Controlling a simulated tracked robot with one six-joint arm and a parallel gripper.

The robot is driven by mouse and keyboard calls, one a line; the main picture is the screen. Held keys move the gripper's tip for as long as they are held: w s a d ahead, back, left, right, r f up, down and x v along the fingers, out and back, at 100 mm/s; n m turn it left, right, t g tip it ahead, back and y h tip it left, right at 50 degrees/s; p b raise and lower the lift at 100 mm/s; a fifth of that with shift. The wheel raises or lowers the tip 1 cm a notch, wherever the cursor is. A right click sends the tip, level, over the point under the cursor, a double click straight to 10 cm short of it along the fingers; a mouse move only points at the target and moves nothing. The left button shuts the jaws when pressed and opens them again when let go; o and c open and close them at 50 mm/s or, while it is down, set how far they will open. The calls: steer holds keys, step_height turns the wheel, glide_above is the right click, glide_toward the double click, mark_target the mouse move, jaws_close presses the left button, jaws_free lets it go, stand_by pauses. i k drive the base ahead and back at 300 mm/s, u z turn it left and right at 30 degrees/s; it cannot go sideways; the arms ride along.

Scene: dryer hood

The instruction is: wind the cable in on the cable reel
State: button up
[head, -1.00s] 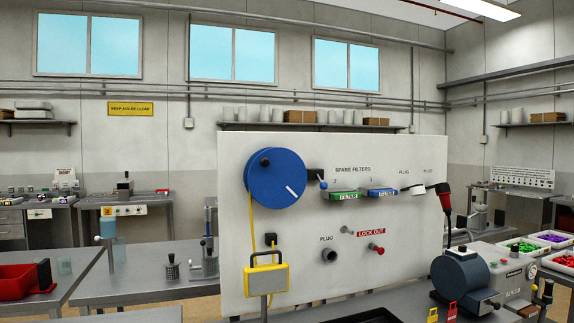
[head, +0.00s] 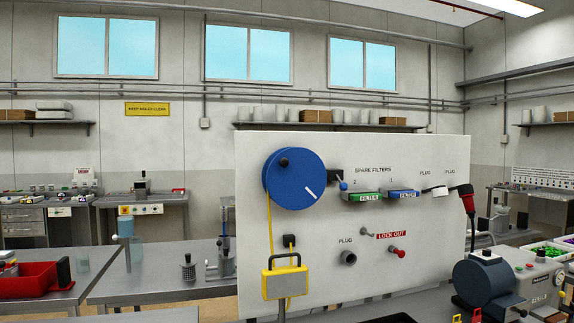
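The cable reel (head: 292,180) is a round blue disc at the upper left of the white panel. It has a black crank knob (head: 284,162) near its upper left edge and a white line mark at its lower right. A yellow cable (head: 270,228) hangs from the reel's left side down to a yellow, handled lamp-like box (head: 284,281) with a grey face. My gripper is not in view.
The white panel (head: 420,250) also bears a green filter (head: 363,196), a blue filter (head: 403,193), a black socket (head: 348,258), a red lock-out knob (head: 397,252) and a red-black plug (head: 467,201). A blue-drummed machine (head: 487,281) stands at the lower right. Benches with a red bin (head: 30,280) stand at left.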

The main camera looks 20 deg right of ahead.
mark_target(295, 178)
steer(key=i, duration=0.95)
